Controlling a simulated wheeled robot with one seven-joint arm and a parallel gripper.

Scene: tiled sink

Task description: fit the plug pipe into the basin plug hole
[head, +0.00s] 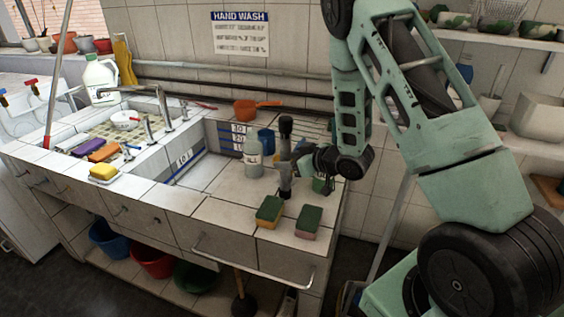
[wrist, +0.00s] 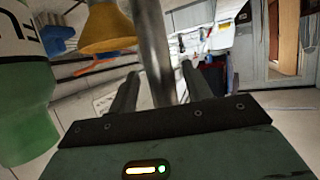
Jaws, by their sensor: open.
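The plug pipe (head: 285,182) appears to be the upright grey metal pipe with a black top, standing on the tiled counter at the right of the basin. In the wrist view its metal shaft (wrist: 150,45) passes between my two fingers. My gripper (head: 293,165) is open, with a finger on either side of the pipe; gaps show between shaft and fingers. The tiled basin (head: 186,165), with blue level marks on its wall, lies to the left. I cannot make out its plug hole.
A grey-white bottle (head: 253,158) and a blue cup (head: 266,140) stand close behind the pipe. Two sponges (head: 269,211) (head: 309,222) lie at the counter's front. An orange pan (head: 250,109) is at the back. Taps (head: 163,108) stand left of the basin.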

